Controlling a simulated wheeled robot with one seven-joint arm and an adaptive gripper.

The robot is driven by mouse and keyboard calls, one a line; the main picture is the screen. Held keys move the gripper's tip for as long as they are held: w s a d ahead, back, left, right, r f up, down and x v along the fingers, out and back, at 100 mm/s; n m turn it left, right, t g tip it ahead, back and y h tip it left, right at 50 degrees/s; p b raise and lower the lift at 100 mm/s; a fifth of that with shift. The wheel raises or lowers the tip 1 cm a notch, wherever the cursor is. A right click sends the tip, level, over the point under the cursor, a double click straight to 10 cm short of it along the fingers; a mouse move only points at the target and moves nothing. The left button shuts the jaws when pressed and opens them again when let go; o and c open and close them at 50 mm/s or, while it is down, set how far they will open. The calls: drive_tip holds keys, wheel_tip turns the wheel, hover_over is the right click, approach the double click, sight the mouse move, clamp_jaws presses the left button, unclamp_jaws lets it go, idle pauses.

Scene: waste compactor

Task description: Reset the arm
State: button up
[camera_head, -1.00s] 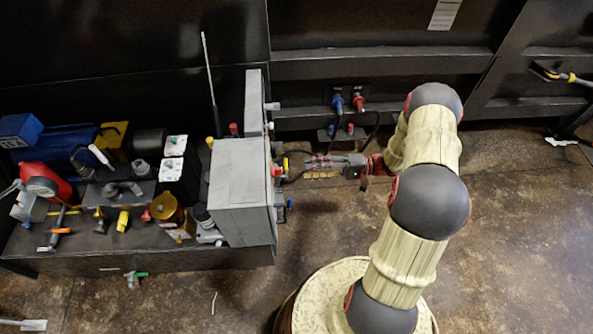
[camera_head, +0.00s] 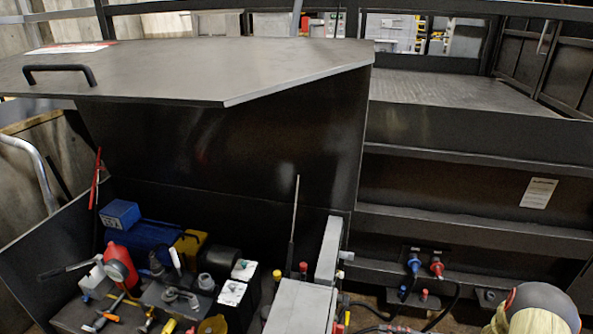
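A dark, rounded joint and pale cover of my arm (camera_head: 540,308) show at the lower right corner. Only a sliver of what appears to be my gripper (camera_head: 388,329) shows at the bottom edge, right of the grey control box (camera_head: 302,305). Its fingers are cut off by the frame, so I cannot tell if they are open or hold anything. Whether it touches the box is hidden too.
An open bin with a raised lid (camera_head: 180,75) holds a red canister (camera_head: 120,262), a blue box (camera_head: 120,213) and several tools. Blue (camera_head: 414,264) and red (camera_head: 437,268) plugs sit on the dark compactor wall (camera_head: 460,200). A thin rod (camera_head: 294,220) stands behind the control box.

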drive_tip(key=s+a+f+m+g+h, duration=0.2)
drive_tip(key=s+f+m+g, duration=0.15)
drive_tip(key=s, duration=0.35)
drive_tip(key=s+r+g+h, duration=0.4)
drive_tip(key=s+a+r+n+t+h, duration=0.2)
drive_tip(key=a+r+h, duration=0.1)
drive_tip(key=r, duration=0.8)
drive_tip(key=s+a+r+n+t+h, duration=0.2)
drive_tip(key=a+r+n+t+h, duration=0.1)
drive_tip(key=r, duration=0.8)
drive_tip(key=s+a+r+n+t+h+p, duration=0.1)
drive_tip(key=r+h, duration=0.4)
drive_tip(key=r, duration=0.6)
drive_tip(key=shift+s+a+n+t, duration=0.75)
drive_tip(key=shift+s+a+n, duration=0.2)
drive_tip(key=shift+s+a, duration=0.1)
